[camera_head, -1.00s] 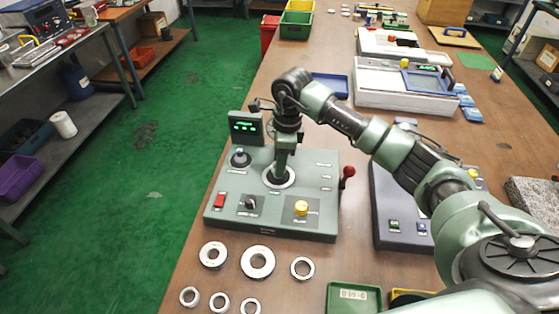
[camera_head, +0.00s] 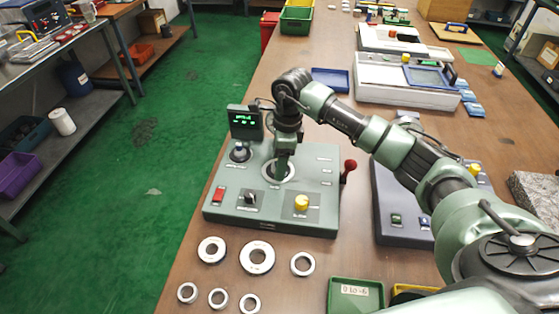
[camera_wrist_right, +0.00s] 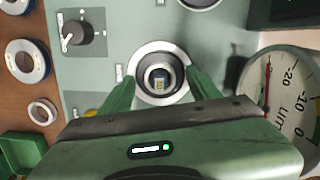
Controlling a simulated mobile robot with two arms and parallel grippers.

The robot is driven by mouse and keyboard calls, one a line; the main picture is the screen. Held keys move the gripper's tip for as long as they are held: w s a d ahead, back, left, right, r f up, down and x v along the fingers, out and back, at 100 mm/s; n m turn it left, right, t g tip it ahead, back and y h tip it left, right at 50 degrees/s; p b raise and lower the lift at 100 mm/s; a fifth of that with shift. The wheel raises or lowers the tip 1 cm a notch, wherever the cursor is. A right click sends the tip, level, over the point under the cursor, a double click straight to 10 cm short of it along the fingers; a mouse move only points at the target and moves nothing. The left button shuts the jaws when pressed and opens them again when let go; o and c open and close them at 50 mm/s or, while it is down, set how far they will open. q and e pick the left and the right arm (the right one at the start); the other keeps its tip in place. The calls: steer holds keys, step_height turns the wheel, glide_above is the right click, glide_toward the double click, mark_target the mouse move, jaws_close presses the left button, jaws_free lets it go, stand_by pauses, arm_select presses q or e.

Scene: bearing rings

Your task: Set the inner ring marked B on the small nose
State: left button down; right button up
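A grey-green gauging unit (camera_head: 225,209) stands on the bench. A pale round flange (camera_head: 262,173) sits in its top; the wrist view shows the flange (camera_wrist_right: 137,86) around a small round nose (camera_wrist_right: 161,79) with a dark, yellowish-marked centre. My right gripper (camera_head: 283,172) points down over it. In the wrist view its two fingers (camera_wrist_right: 163,84) stand apart on either side of the flange, with no ring clearly held. Several steel rings lie in front of the unit, including a large one (camera_head: 257,245) and a small one (camera_head: 187,285). I cannot read their marks. My left gripper is out of view.
A small display (camera_head: 246,123) rises at the unit's back left; a dial gauge (camera_wrist_right: 290,85) is close right in the wrist view. A second post (camera_head: 240,151) and red-knobbed lever (camera_head: 350,165) flank the flange. A green tray (camera_head: 355,297) lies in front.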

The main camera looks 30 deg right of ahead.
step_height(320, 180, up, 8)
steer(key=b, duration=0.1)
steer(key=shift+s+d+f, duration=0.15)
steer(key=shift+s+d, duration=0.05)
steer(key=shift+d, duration=0.25)
stand_by(0.7)
